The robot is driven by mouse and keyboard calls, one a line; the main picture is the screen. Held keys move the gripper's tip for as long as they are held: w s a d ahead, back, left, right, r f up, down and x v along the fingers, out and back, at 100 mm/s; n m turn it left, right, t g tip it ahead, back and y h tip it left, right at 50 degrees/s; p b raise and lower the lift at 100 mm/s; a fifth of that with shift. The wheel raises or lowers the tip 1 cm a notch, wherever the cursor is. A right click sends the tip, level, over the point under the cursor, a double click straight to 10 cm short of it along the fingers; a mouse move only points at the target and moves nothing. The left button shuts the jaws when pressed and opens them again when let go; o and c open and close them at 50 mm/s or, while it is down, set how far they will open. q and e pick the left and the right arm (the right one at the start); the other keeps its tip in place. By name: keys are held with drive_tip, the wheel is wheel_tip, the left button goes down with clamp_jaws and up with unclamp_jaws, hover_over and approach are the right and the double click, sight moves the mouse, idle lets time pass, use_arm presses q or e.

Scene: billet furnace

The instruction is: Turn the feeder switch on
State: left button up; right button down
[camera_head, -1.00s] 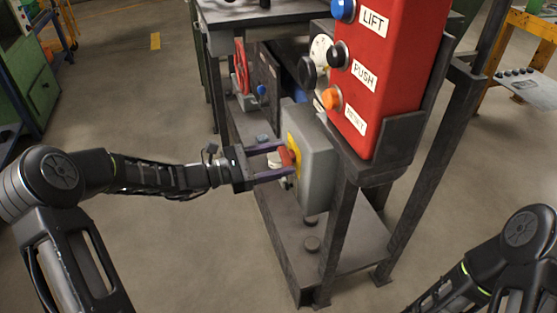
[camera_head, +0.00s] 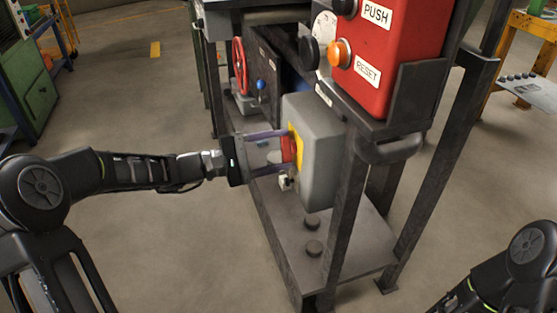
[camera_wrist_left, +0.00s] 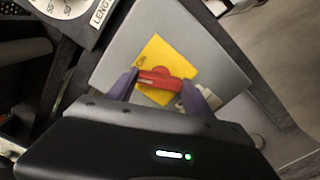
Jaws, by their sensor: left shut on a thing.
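The feeder switch is a grey box (camera_head: 322,150) with a yellow plate (camera_head: 298,142) and a red handle (camera_head: 289,149), on the side of the dark metal stand. My left gripper (camera_head: 284,151) reaches it from the left and is shut on the red handle, with one purple finger above and one below. In the left wrist view the red handle (camera_wrist_left: 160,79) lies crosswise between the fingers, in front of the yellow plate (camera_wrist_left: 163,58). Lettering on the plate is too small to read surely. My right gripper is out of view; only part of that arm shows at bottom right.
A red panel (camera_head: 395,62) with PUSH and RESET labels and an orange button (camera_head: 339,53) stands above the box. A red handwheel (camera_head: 240,66) is behind. The stand's lower shelf (camera_head: 335,262) carries dark round knobs. The floor at left is clear.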

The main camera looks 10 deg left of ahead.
use_arm(q)
drive_tip(key=shift+f+m+b, duration=0.1)
drive_tip(key=shift+m+b, duration=2.6)
drive_tip(key=shift+b, duration=0.6)
drive_tip(key=o, duration=1.4)
drive_tip(key=shift+c, duration=0.2)
drive_tip(key=shift+a, duration=0.15)
drive_tip(key=p+v, duration=0.2)
drive_tip(key=v, duration=0.5)
drive_tip(key=shift+s+a, duration=0.25)
